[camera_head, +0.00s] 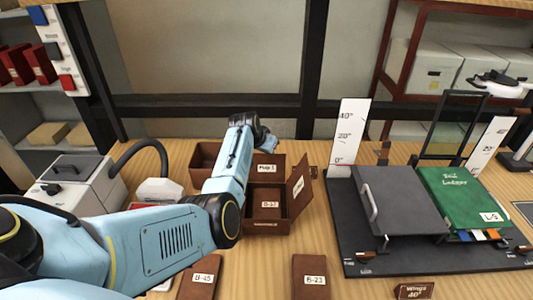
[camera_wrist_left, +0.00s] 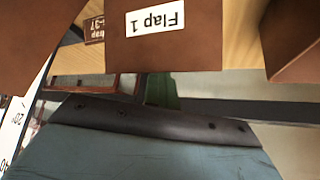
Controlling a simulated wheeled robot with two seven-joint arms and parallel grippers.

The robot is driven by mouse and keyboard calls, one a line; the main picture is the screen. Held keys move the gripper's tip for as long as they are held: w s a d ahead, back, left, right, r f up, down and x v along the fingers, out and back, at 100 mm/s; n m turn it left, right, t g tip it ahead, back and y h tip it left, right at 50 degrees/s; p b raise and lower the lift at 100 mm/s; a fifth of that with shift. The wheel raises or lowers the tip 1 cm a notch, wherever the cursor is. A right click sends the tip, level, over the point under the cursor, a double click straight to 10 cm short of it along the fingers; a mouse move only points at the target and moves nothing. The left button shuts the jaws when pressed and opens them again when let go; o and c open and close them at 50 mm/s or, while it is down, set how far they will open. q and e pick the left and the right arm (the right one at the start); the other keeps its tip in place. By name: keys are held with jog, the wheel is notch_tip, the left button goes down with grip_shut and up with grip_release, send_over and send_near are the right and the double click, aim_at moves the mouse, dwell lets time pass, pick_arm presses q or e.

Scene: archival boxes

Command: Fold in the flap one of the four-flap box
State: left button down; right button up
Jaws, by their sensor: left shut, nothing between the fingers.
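The brown four-flap box (camera_head: 246,220) stands on the wooden table, open at the top, with a labelled brown piece (camera_head: 268,196) inside. Flap one (camera_head: 279,163), labelled "Flap 1", stands raised at the box's far side; its label also shows upside down in the left wrist view (camera_wrist_left: 193,50). A labelled flap (camera_head: 300,190) is raised at the right side. The left side is partly hidden by my left arm. My left gripper (camera_head: 268,143) is just beyond flap one, shut and empty; its fingertips are not clear, and I cannot tell whether it touches the flap. My right gripper is not in view.
Another brown box (camera_head: 203,155) stands behind my left forearm. Two brown labelled pieces (camera_head: 309,283) (camera_head: 200,280) lie in front. A dark board (camera_head: 400,256) with a grey cover (camera_head: 400,200) and green ledger (camera_head: 462,200) fills the right. An upright scale (camera_head: 350,130) stands near the back.

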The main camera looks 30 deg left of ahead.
pick_arm(q)
jog(key=shift+s+d+f+g, duration=0.15)
jog(key=shift+s+f, duration=0.05)
jog(key=shift+f, duration=0.35)
jog(key=shift+s+d+f+g, duration=0.1)
jog(key=shift+s+f+g, duration=0.1)
jog(key=shift+f, duration=0.3)
jog(key=w+a+r+p, duration=0.2)
jog(key=r+p, duration=0.4)
jog(key=r, duration=0.4)
jog(key=shift+w+r, duration=0.35)
jog(key=shift+w, duration=0.15)
